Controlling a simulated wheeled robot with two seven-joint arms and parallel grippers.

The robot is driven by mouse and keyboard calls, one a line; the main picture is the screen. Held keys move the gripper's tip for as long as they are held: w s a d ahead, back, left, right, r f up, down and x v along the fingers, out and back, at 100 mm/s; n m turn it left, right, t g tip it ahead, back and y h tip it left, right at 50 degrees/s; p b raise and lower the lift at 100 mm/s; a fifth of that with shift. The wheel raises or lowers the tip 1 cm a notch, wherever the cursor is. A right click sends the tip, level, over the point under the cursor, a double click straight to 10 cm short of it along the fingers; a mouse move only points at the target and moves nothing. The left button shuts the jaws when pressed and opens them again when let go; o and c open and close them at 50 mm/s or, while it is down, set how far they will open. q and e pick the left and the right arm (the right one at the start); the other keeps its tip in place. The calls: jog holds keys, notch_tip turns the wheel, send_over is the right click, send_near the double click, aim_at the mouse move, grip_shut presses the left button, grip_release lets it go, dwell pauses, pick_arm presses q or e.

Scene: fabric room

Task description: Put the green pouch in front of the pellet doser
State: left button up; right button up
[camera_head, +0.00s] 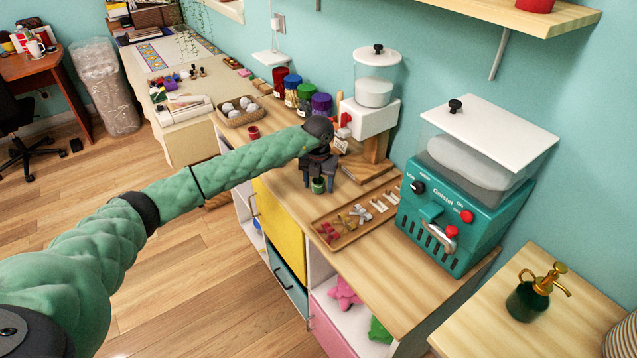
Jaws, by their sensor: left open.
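A small green item (318,186), which looks like the green pouch, is on the wooden counter, partly hidden by my left gripper. My left gripper (318,182) points down over it with its fingers open, one on each side; I cannot tell if they touch it. A white dispenser with a clear hopper (374,92) stands on a wooden stand behind and to the right of the gripper; it looks like the pellet doser. A teal machine (448,222) with a clear hopper stands farther right. My right gripper is not in view.
Colored jars (305,92) and a basket of white balls (241,110) stand beyond the gripper. A green pump bottle (530,297) is at the lower right. The counter's front right is clear.

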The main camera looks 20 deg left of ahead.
pick_arm(q)
jog(key=shift+r, duration=0.45)
jog(key=shift+r+b, duration=0.35)
jog(key=shift+r, duration=0.6)
notch_tip(320, 180, up, 9)
jog(key=b, duration=0.2)
jog(key=shift+r, duration=0.2)
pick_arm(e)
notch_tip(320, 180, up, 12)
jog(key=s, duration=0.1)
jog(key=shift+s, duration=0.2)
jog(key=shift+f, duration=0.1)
